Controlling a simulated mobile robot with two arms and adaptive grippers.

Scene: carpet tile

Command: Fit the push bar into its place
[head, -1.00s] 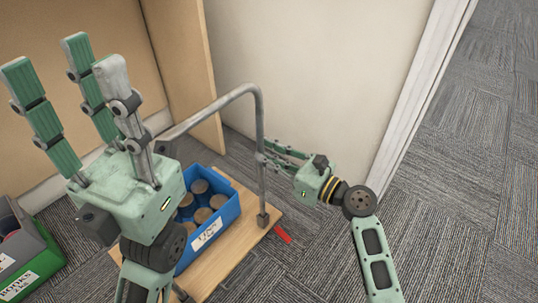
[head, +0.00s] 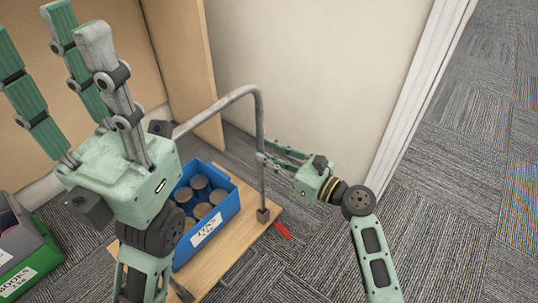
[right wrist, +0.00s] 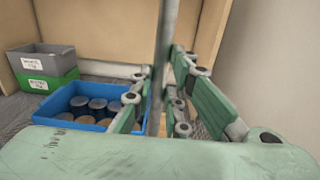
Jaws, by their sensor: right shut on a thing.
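The push bar (head: 260,118) is a grey bent tube standing over a wooden trolley deck (head: 240,250). My right gripper (head: 266,158) is shut on its right upright, partway down. In the right wrist view the push bar (right wrist: 166,45) runs upright between the fingers (right wrist: 157,100). The lower end of that upright meets a grey socket (head: 263,215) at the deck's right corner; I cannot tell whether it is seated. The other upright is hidden behind my left gripper (head: 52,35), which is open, empty and raised in the left foreground.
A blue bin (head: 228,208) of round cans stands on the deck. Grey and green bins (head: 35,250) stand at the left. A white wall (head: 310,70) and wooden panel (head: 185,60) are behind. A red strip (head: 283,231) lies on the carpet. Carpet at right is clear.

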